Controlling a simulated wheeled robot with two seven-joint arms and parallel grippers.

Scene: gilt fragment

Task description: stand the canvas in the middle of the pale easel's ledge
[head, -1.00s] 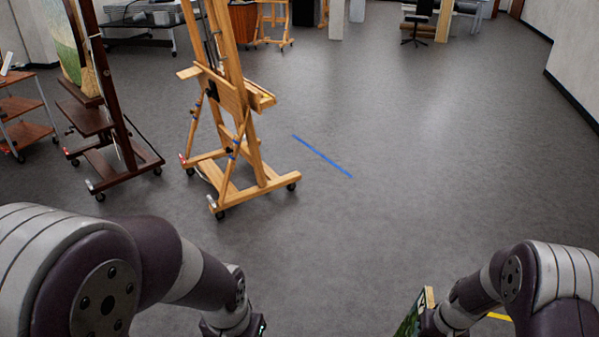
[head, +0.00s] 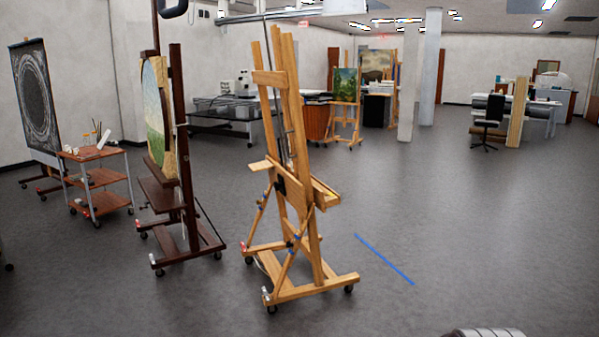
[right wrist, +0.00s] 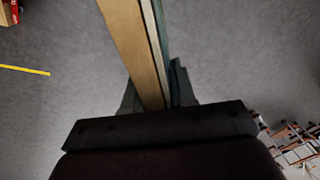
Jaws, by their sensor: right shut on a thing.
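The pale easel (head: 293,190) stands on casters in the middle of the head view, turned so that I see it from the side. Its ledge (head: 325,193) juts out to the right at mid-height and no canvas stands on it. In the right wrist view my right gripper (right wrist: 158,98) is shut on the canvas (right wrist: 128,35), seen edge-on between the two fingers. The canvas's painted face is hidden from the wrist camera. In the head view neither gripper shows; only a bit of an arm is at the bottom right edge.
A dark easel (head: 180,150) with a landscape painting (head: 156,115) stands left of the pale one. A trolley (head: 95,175) is further left. A blue floor line (head: 384,259) lies right of the pale easel, where the floor is open. A yellow line (right wrist: 25,70) shows beside the canvas.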

